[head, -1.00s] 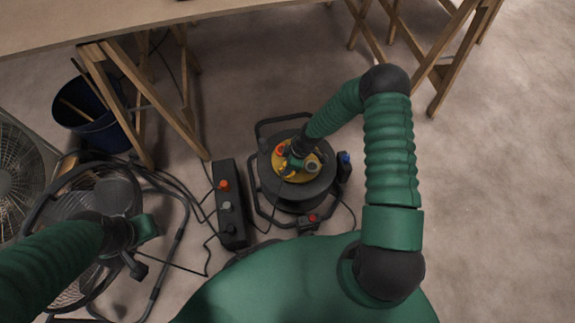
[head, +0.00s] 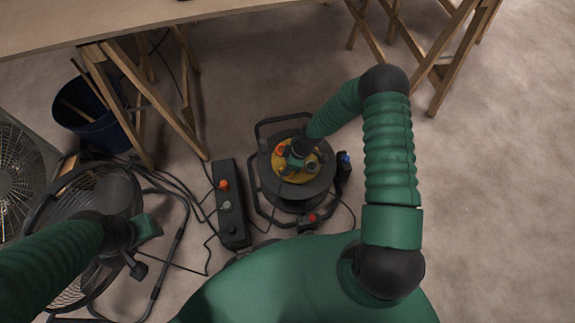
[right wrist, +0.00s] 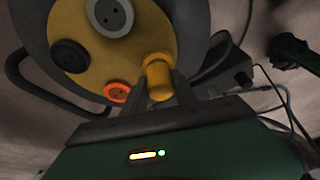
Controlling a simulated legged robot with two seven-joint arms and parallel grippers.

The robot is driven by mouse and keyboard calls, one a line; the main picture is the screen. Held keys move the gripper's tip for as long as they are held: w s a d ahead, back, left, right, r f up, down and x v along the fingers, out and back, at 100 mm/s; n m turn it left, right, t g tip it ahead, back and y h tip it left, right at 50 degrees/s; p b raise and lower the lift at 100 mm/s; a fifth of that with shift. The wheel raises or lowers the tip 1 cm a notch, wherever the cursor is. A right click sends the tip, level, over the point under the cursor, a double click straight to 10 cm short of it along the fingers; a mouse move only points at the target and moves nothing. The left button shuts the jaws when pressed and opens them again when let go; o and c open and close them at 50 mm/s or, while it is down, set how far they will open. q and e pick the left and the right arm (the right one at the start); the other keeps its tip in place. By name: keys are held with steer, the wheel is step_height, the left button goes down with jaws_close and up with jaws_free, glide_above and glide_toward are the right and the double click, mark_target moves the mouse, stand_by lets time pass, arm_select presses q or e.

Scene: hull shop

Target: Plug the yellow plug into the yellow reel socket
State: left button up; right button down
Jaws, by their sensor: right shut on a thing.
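The cable reel (head: 320,186) stands on the floor under my right arm, with a yellow face (head: 308,177) on top. In the right wrist view the yellow face (right wrist: 112,55) shows a grey socket (right wrist: 110,14), a black socket (right wrist: 70,55) and an orange socket (right wrist: 117,92). My right gripper (head: 297,160) is over the reel. In the right wrist view its jaws are shut on the yellow plug (right wrist: 158,74), at the edge of the face. I cannot tell whether the plug is seated, and the yellow socket is hidden. My left gripper (head: 138,252) hangs by a fan, its jaws unclear.
A black power strip (head: 230,203) with an orange and a grey plug lies left of the reel. Cables cross the floor around it. A round fan (head: 90,190) and a blue bucket (head: 95,125) stand further left. A trestle table (head: 110,25) is behind. The floor at right is clear.

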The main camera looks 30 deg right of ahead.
steer(key=shift+p, duration=0.35)
stand_by(0.7)
steer(key=shift+f+b, duration=0.4)
steer(key=shift+f, duration=0.15)
stand_by(0.3)
steer(key=c, duration=0.9)
jaws_free()
steer(key=p+v, duration=0.8)
steer(key=v, duration=0.9)
steer(key=shift+f, duration=0.1)
